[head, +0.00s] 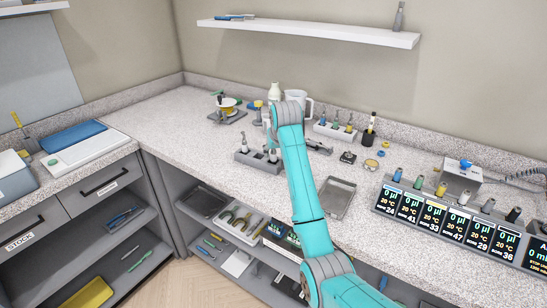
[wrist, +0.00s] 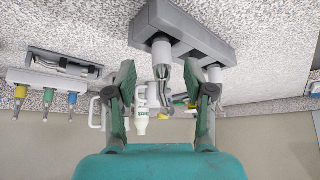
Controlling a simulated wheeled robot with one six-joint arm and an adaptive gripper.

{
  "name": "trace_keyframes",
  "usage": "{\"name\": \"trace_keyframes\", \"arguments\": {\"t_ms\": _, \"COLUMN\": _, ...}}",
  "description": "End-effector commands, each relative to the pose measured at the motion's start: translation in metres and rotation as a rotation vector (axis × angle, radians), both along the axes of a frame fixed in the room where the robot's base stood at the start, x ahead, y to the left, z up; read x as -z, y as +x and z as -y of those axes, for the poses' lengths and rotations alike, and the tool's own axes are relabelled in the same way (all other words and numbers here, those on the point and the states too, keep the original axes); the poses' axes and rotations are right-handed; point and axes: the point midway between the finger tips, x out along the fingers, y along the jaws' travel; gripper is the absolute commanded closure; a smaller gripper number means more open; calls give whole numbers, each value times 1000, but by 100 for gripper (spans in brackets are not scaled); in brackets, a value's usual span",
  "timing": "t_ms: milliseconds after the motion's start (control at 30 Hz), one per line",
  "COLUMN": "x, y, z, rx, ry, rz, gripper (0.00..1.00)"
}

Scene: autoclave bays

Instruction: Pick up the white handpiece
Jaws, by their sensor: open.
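A grey holder block (head: 258,162) stands on the speckled counter with upright handpieces in it. One pale handpiece (head: 243,145) is at its left, and another (head: 272,155) is at its right below my gripper (head: 270,132). In the wrist view my gripper (wrist: 160,85) is open, with a finger on each side. A white-collared handpiece (wrist: 161,52), seated in the holder, shows in line with the gap, a little beyond the fingertips. A second handpiece (wrist: 215,74) is right of the right finger. No contact with the fingers is visible. The arm partly hides the holder in the head view.
A rack of colour-tipped tools (head: 335,130), a white bottle (head: 274,92) and a white jug (head: 298,100) stand behind. A grey tray (head: 336,198) lies to the right. Displays (head: 445,222) line the right side. The counter left of the holder is clear.

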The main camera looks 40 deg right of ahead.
Motion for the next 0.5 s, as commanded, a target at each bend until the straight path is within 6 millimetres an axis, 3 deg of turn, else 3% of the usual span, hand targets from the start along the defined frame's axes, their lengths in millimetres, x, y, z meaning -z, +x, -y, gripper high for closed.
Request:
{"name": "trace_keyframes", "arguments": {"t_ms": 233, "x": 27, "y": 17, "z": 6, "rx": 0, "ry": 1, "rz": -2, "gripper": 47}}
{"name": "trace_keyframes", "arguments": {"t_ms": 500, "x": 31, "y": 20, "z": 7, "rx": 0, "ry": 0, "rz": 1, "gripper": 47}}
